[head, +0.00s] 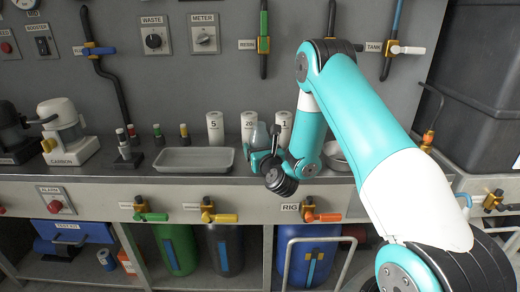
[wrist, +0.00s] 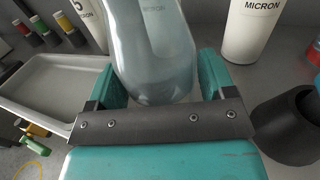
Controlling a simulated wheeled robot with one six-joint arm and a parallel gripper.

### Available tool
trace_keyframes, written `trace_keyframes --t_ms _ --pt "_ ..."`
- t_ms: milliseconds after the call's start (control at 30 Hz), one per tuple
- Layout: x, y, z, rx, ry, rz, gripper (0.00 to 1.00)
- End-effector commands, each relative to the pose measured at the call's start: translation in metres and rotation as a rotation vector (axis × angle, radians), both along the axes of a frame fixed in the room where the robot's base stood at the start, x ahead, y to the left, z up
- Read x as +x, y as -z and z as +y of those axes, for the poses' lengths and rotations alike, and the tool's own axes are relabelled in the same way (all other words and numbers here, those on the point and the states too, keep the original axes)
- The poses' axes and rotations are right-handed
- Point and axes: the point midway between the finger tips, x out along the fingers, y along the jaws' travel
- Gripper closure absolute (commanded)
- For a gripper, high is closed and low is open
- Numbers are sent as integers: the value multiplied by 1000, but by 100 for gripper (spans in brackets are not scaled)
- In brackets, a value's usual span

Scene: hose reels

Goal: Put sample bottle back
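The sample bottle (head: 261,136) is a pale blue-grey, see-through bottle above the counter, in front of the white cylinders. In the wrist view the bottle (wrist: 155,50) stands between the two teal fingers. My gripper (head: 264,158) reaches in from the right, low over the counter's front part.
White filter cylinders marked 5 (head: 215,128), 20 (head: 249,126) and 1 (head: 284,127) stand behind. A grey tray (head: 194,160) lies left of the gripper. A dark round holder (wrist: 287,128) is on the right in the wrist view. Small coloured vials (head: 158,134) stand left.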

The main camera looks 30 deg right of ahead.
Motion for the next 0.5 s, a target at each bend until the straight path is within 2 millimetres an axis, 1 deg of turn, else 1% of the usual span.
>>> trace_keyframes --t_ms 267,400,500 --pt "0 -1 0 1 0 0 12" --pt "0 -6 0 1 0 0 12" --pt "-6 1 2 0 0 -1 12"
